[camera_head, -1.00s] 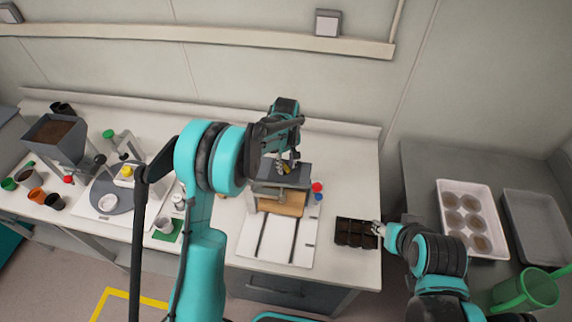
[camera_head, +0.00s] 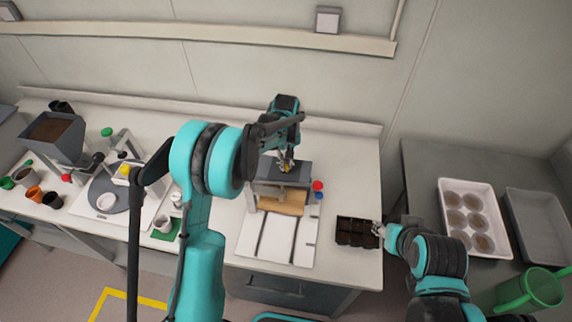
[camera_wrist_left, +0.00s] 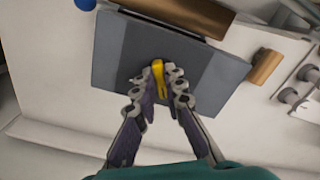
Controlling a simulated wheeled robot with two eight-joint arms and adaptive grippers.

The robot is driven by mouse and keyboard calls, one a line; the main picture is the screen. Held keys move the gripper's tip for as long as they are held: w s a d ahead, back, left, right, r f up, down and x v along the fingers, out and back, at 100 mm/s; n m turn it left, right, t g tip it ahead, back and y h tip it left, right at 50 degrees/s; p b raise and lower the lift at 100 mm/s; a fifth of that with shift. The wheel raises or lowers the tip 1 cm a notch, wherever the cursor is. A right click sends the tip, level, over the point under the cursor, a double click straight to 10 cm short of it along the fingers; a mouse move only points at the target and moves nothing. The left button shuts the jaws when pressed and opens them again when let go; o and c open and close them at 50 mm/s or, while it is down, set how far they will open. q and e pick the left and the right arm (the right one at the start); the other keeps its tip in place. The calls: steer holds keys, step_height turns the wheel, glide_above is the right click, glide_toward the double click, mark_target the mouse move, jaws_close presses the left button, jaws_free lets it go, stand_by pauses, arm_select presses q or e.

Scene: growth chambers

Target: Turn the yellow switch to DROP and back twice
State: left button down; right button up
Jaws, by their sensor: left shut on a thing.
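The yellow switch (camera_wrist_left: 158,76) shows in the left wrist view as a narrow yellow handle on top of a dark grey box (camera_wrist_left: 115,55). My left gripper (camera_wrist_left: 160,84) is shut on the switch, with one finger on each side of it. In the head view the left gripper (camera_head: 286,164) points down onto the grey box (camera_head: 266,170) and hides most of the switch. The DROP marking cannot be read in either view. My right gripper (camera_head: 379,230) is beside the black cell tray (camera_head: 357,232) at the bench's right end; its fingers are too small to judge.
A red knob (camera_head: 318,185) and a blue knob (camera_head: 319,196) stand right of the grey box. White panels (camera_head: 277,238) lie in front of it. Pots, a hopper (camera_head: 52,135) and a round dark plate crowd the left. A white tray (camera_head: 446,203) sits on the right table.

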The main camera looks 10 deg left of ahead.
arm_select(q)
steer(key=m+b, duration=0.1)
steer(key=m, duration=0.2)
steer(key=shift+m, duration=0.4)
steer(key=m+b, duration=0.1)
steer(key=m, duration=0.2)
steer(key=shift+a+m+b, duration=0.15)
steer(key=shift+m+b, duration=0.15)
steer(key=m+b, duration=0.1)
steer(key=m, duration=0.2)
steer(key=shift+a+m, duration=0.1)
steer(key=shift+m, duration=0.2)
steer(key=shift+m+b, duration=0.3)
steer(key=shift+m, duration=1.8)
steer(key=c, duration=1.6)
jaws_free()
step_height(320, 180, up, 12)
